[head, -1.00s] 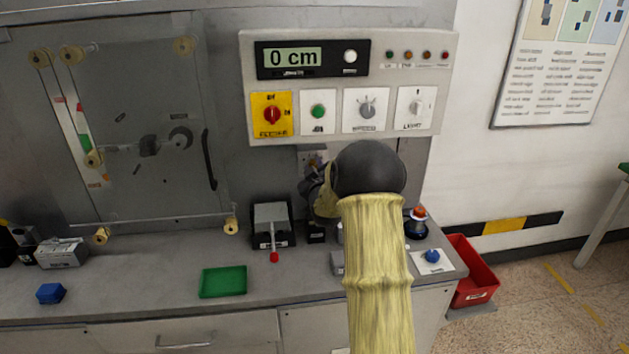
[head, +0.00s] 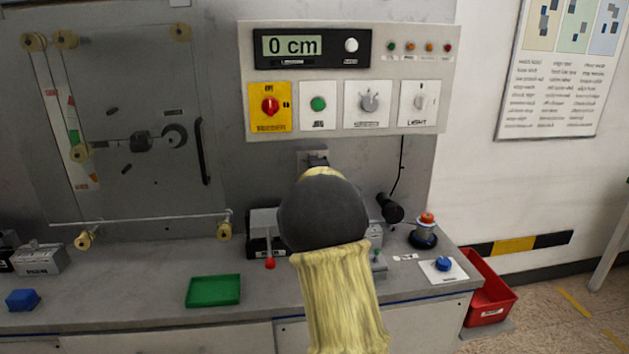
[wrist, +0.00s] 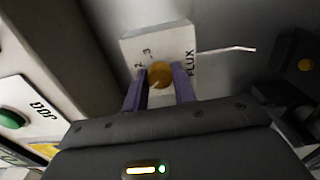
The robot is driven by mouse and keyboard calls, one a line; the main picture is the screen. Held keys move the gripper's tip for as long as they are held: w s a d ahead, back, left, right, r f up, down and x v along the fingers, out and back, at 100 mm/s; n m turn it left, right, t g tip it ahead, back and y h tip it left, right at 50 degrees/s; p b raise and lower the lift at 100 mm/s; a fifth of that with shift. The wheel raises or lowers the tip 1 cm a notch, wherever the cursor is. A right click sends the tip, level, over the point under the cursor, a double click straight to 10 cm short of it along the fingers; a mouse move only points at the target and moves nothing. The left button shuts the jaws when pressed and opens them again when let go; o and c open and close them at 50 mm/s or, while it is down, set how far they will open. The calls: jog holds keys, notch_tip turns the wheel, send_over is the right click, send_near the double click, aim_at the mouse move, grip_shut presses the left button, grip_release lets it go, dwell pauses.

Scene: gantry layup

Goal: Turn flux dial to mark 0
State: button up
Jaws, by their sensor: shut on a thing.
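The flux dial is an orange-yellow knob (wrist: 160,73) on a pale plate (wrist: 165,44) printed FLUX, with marks 2 and 3 readable in the wrist view. My gripper (wrist: 159,88) has its two purple fingers on either side of the knob and is shut on it. The other marks and the knob's pointer cannot be made out. In the head view my arm hides the knob and the gripper; only the top of a grey plate (head: 313,156) shows above the arm, below the control panel.
The control panel (head: 350,136) with a display and several switches is just above my arm. A box with a red-tipped lever (head: 269,262) is left of the arm. A green tray (head: 214,290) lies at front left. A blue knob (head: 443,264) and a red bin (head: 488,292) are at right.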

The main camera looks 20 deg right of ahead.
jog(key=shift+f+n+b, duration=0.2)
jog(key=shift+n+b, duration=2.85)
jog(key=shift+n, duration=0.05)
jog(key=o, duration=1)
jog(key=shift+a+r, duration=0.1)
jog(key=shift+s, duration=0.1)
